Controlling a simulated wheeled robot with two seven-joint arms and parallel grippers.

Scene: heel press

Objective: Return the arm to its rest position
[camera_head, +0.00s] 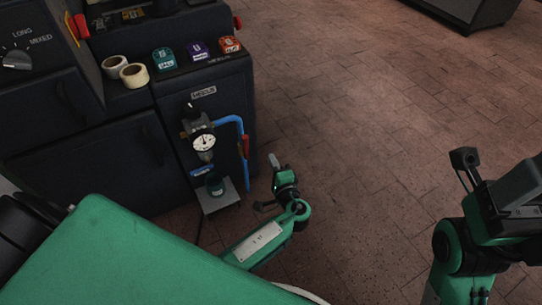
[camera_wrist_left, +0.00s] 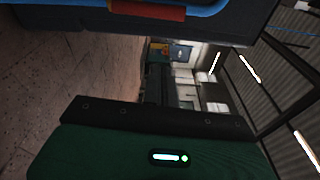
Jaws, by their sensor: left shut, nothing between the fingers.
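My left arm shows in the head view, its green forearm angled up from the bottom centre. Its gripper (camera_head: 275,182) is shut and empty, in front of and to the right of the dark machine cabinet (camera_head: 165,125), over the floor. It looks apart from the blue pipe (camera_head: 237,121) and its red handle (camera_head: 246,147). The pipe (camera_wrist_left: 55,17) and red handle (camera_wrist_left: 140,12) also show at the top of the left wrist view. My right arm stands at the right edge of the head view; whether its gripper is open or shut is unclear.
Brick floor (camera_head: 360,130) lies open to the right. A dark unit (camera_head: 468,10) stands at the top right.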

